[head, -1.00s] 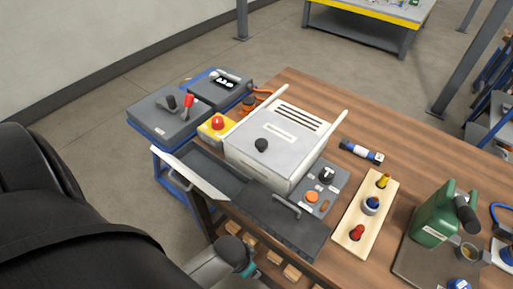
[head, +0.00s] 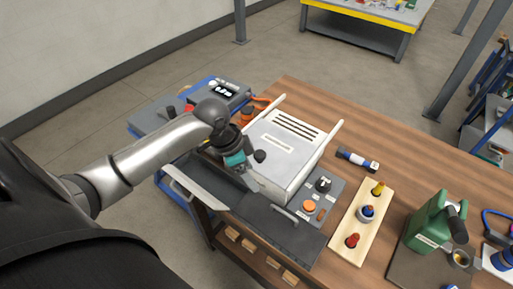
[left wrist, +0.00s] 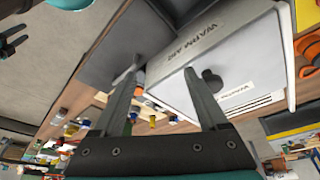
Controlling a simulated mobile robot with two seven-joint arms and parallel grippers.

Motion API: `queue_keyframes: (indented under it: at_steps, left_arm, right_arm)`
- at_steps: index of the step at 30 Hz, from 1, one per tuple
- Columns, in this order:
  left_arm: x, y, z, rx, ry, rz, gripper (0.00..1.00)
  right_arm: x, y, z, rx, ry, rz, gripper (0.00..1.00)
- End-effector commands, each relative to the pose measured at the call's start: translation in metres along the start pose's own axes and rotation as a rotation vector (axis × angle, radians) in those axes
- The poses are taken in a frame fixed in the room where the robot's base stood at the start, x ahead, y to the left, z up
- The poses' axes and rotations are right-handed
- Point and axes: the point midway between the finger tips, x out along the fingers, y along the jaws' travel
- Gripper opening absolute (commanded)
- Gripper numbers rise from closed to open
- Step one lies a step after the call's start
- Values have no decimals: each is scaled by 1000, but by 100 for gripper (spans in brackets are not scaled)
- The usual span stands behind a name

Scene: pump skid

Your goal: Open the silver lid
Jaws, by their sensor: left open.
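The silver lid (head: 290,150) is the pale top of a box with a dark round knob (head: 260,156), slots and a label; it looks closed. In the left wrist view the lid (left wrist: 245,70) fills the upper right, with the knob (left wrist: 212,80) just right of one finger. My left gripper (head: 256,187) is open and empty, at the box's near left side, close to the knob but not around it. Its two fingers (left wrist: 162,75) show apart in the left wrist view. My right gripper is not in view.
A dark panel with a handle (head: 284,214) lies in front of the box. An orange button (head: 309,206) sits to its right. A wooden block with coloured pegs (head: 360,222) and a green can (head: 428,225) stand farther right.

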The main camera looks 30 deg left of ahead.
Motion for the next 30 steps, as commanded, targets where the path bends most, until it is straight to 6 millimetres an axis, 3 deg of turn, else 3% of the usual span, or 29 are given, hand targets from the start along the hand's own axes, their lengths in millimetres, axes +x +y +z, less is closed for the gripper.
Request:
queue_keyframes:
  at_steps: [1, 6, 9, 13, 20, 30]
  left_arm:
    - [-25, -24, -6, 30, 3, -8, 76]
    - [-88, -64, -18, 93, 34, 15, 76]
    - [-113, -76, -22, 111, 53, 22, 76]
    - [-127, -81, -25, 121, 66, 29, 76]
    - [-102, -79, -27, 121, 69, 35, 76]
    - [-28, -77, -32, 120, 69, 33, 76]
  right_arm:
    - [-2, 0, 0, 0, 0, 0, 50]
    - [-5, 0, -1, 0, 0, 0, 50]
    - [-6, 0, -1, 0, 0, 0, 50]
    - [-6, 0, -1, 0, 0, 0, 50]
    - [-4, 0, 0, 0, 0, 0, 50]
    - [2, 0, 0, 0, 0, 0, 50]
